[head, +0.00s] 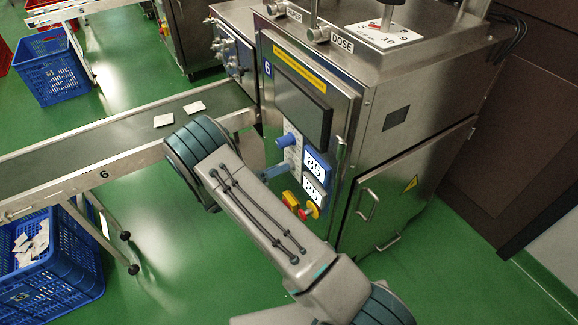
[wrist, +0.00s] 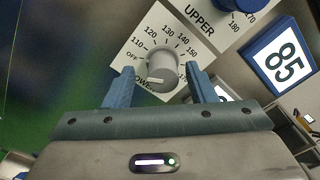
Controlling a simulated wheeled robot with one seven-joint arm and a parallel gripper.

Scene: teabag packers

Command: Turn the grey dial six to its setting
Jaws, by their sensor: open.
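The grey dial (wrist: 161,66) is a round knob on a white scale plate marked OFF, 110, 120, 130, 140 and up, with a partly hidden word below that seems to read LOWER. It belongs to the steel machine numbered 6 (head: 357,152). My gripper (wrist: 159,71) is open, its two blue fingers on either side of the grey dial in the wrist view, with a gap showing on each side. How far the fingertips reach along the dial is unclear, and I cannot read its pointer surely. In the head view my arm hides the grey dial.
A blue dial (head: 287,140) marked UPPER sits above. A blue-framed 85 display (head: 316,166) is beside it, with another display (head: 313,192) and a red-yellow stop button (head: 311,209) below. A conveyor (head: 130,135) with teabags runs left; a blue crate (head: 62,268) stands under it.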

